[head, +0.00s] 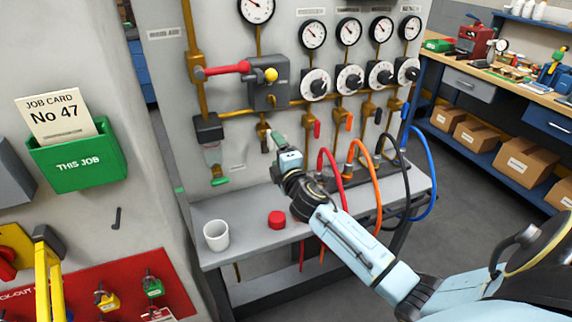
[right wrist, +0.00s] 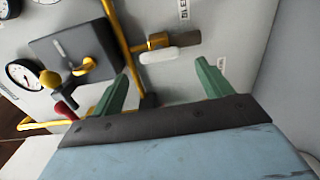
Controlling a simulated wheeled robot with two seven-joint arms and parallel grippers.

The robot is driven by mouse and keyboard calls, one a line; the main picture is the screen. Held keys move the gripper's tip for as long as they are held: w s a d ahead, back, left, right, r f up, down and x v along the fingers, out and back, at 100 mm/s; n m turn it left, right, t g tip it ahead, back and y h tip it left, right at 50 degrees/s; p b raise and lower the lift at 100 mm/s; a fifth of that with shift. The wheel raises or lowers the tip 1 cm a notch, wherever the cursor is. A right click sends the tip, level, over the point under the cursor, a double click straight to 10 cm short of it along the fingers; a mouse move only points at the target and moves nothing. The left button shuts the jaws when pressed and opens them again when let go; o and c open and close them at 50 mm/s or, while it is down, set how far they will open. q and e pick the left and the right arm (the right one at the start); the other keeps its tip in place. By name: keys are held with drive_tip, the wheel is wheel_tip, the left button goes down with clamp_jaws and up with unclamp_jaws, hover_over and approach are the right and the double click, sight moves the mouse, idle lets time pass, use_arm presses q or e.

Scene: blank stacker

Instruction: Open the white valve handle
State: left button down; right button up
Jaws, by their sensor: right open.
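The white valve handle (right wrist: 156,54) is a short rounded bar beside a brass valve body (right wrist: 158,41) on the grey panel, under a label that is partly cut off. In the head view the brass valve (head: 262,133) shows just behind my right gripper (head: 276,138), and I cannot make out the white handle there. In the right wrist view my right gripper (right wrist: 163,78) is open, with its green fingers wide apart. The handle appears beyond the fingertips, between them, apparently not held. My left gripper is not in view.
A grey box with a red lever (head: 226,70) and yellow knob (head: 271,74) is above the valve. Gauges and dials line the panel to the right. Red, orange, black and blue hoses (head: 420,170) hang there. A white cup (head: 216,235) and red cap (head: 277,220) stand on the shelf.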

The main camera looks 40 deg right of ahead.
drive_tip(key=v, duration=0.6)
drive_tip(key=shift+s, duration=0.2)
